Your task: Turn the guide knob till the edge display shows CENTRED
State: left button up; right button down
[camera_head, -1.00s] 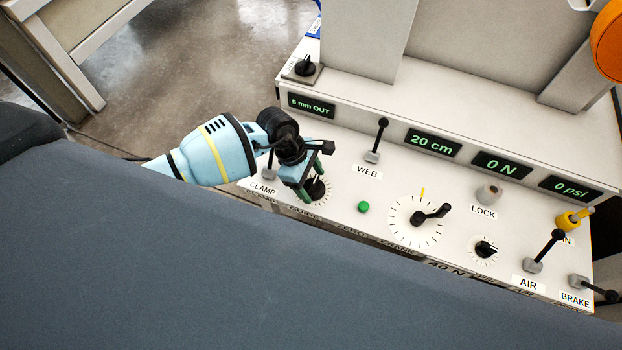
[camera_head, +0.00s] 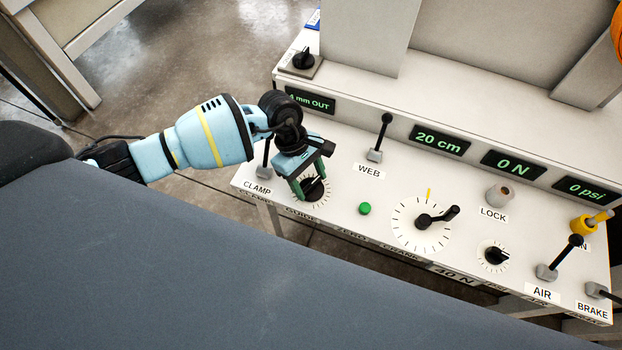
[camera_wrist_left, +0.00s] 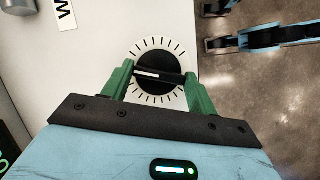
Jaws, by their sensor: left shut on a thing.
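The guide knob (camera_head: 314,188) is a black knob on a white dial with tick marks, at the left of the panel's front. My left gripper (camera_head: 309,185) reaches down over it, its green fingers shut on the knob. In the left wrist view the knob (camera_wrist_left: 160,76) sits between the two green fingertips, its white pointer line running nearly crosswise. The edge display (camera_head: 310,100) at the panel's left reads about "4 mm OUT"; its first digit is partly hidden by my wrist. My right gripper is not in view.
The CLAMP lever (camera_head: 264,160) stands close left of my gripper. The WEB lever (camera_head: 379,138), the green button (camera_head: 365,208) and the crank (camera_head: 436,217) lie to the right. Displays reading 20 cm (camera_head: 439,140), 0 N (camera_head: 513,165) and 0 psi (camera_head: 586,189) line the back ledge.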

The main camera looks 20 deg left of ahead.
aim_at(313, 178)
pick_arm(q)
jog(key=shift+w+f+m+g+b, duration=0.1)
jog(key=shift+f+m+g+b, duration=0.2)
jog(key=shift+m+b, duration=0.7)
jog(key=m+y+b, duration=0.1)
jog(key=m+b, duration=0.2)
jog(key=b, duration=0.1)
jog(key=m+g+y+b, duration=0.1)
jog(key=m+b, duration=0.2)
jog(key=shift+w+d+r+g+b, duration=0.1)
jog(key=shift+d+g+b, duration=0.05)
jog(key=shift+g+b, duration=0.2)
jog(key=shift+r+m+y+b, duration=0.25)
jog(key=shift+m+y+b, duration=0.35)
jog(key=shift+m+b, duration=1.05)
jog(key=o, duration=1)
jog(key=v, duration=0.7)
jog(key=shift+w+r, duration=0.25)
jog(key=shift+r, duration=0.1)
